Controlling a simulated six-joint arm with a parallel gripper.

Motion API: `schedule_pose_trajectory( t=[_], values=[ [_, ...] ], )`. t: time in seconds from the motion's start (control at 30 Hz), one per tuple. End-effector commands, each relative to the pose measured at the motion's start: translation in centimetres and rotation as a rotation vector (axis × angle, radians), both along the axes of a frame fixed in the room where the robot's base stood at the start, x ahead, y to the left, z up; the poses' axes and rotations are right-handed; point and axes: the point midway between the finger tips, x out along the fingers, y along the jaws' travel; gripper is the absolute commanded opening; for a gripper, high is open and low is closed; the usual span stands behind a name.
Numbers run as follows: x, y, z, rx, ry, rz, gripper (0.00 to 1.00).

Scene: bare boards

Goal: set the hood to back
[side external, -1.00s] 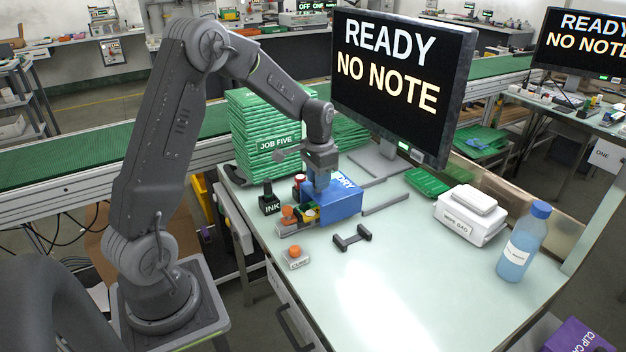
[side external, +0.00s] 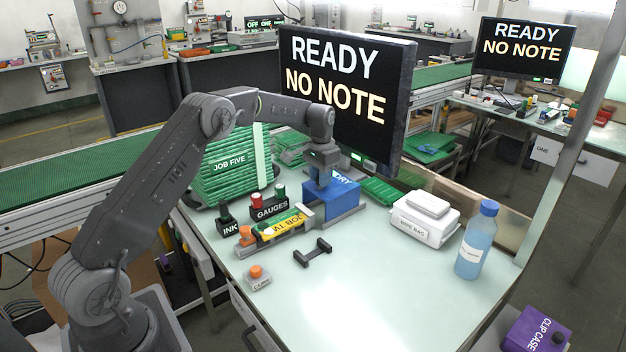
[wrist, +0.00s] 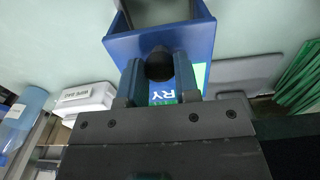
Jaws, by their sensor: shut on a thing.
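The blue hood (side external: 345,207), with white lettering ending in "RY" on top, sits at the far end of a pair of grey rails (side external: 283,239). My gripper (side external: 319,181) is over the hood from above. In the wrist view my gripper (wrist: 159,76) has its two fingers shut on a dark round knob (wrist: 159,62) on the hood (wrist: 118,46). The hood is open-ended there. A yellow piece marked "JOB TV" (side external: 284,225) lies uncovered at the near end of the rails, clear of the hood.
A black "GAUGES" holder (side external: 270,209) and "INK" bottle (side external: 230,226) stand left of the rails. An orange-knobbed "CURE" block (side external: 257,279) and a dark bar handle (side external: 312,252) lie in front. A white box (side external: 424,220) and blue bottle (side external: 476,240) stand right.

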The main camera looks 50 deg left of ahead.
Motion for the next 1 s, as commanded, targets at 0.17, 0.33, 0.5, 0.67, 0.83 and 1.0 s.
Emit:
schedule_pose_trajectory(
  t=[0.17, 0.33, 0.5, 0.67, 0.83, 1.0],
  values=[
    [0.58, -0.09, 0.05, 0.000, -0.005, -0.001, 0.00],
    [0.73, -0.10, 0.10, 0.001, -0.011, -0.001, 0.00],
    [0.76, -0.13, 0.14, 0.000, -0.012, -0.001, 0.31],
    [0.66, -0.09, 0.10, 0.000, -0.008, -0.001, 0.46],
    [0.57, -0.04, 0.06, 0.000, -0.005, 0.000, 0.55],
    [0.52, -0.01, 0.12, 0.000, -0.003, 0.000, 0.55]
  ],
)
